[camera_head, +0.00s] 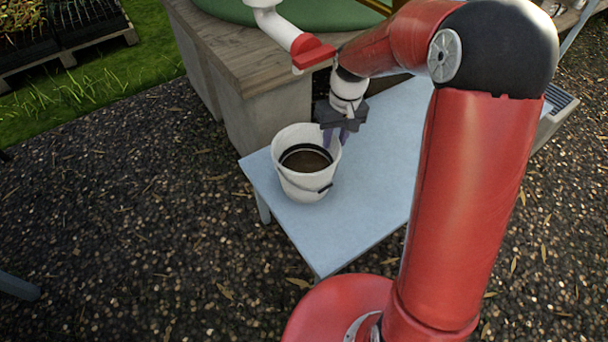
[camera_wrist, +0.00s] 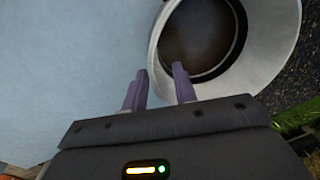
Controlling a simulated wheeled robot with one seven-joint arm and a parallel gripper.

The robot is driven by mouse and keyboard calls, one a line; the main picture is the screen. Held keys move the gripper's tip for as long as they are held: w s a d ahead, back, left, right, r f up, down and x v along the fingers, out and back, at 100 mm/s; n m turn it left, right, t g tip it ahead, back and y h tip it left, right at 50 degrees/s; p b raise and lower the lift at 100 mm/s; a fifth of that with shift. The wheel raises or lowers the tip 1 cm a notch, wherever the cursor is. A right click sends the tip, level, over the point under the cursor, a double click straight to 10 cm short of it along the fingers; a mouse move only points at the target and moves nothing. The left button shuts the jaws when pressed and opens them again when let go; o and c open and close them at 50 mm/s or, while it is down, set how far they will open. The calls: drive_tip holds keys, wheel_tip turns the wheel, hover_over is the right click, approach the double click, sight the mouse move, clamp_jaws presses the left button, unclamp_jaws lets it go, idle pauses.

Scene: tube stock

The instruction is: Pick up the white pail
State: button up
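The white pail (camera_head: 306,186) stands upright on a pale blue table (camera_head: 372,178), near its left corner. Its inside is dark, with brown contents low down and a dark handle at its front. My gripper (camera_head: 341,138) is at the pail's back right rim. In the wrist view my gripper (camera_wrist: 160,80) has its two purple fingers apart, with a gap between them. The pail (camera_wrist: 218,92) shows there at the upper right, and its rim wall passes at the gap between the fingertips. Contact between the fingers and the wall cannot be told.
A stone and wood planter edge (camera_head: 265,90) stands close behind the table. A white and red pipe (camera_head: 290,35) rises above it. Dark gravel (camera_head: 130,220) covers the ground at the left. The table to the right of the pail looks clear.

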sight(333, 149)
drive_tip(key=f, duration=0.4)
drive_tip(key=shift+s+a+f, duration=0.1)
drive_tip(key=shift+s+f, duration=0.1)
drive_tip(key=shift+f, duration=0.2)
clamp_jaws()
drive_tip(key=shift+r, duration=0.15)
idle(0.9)
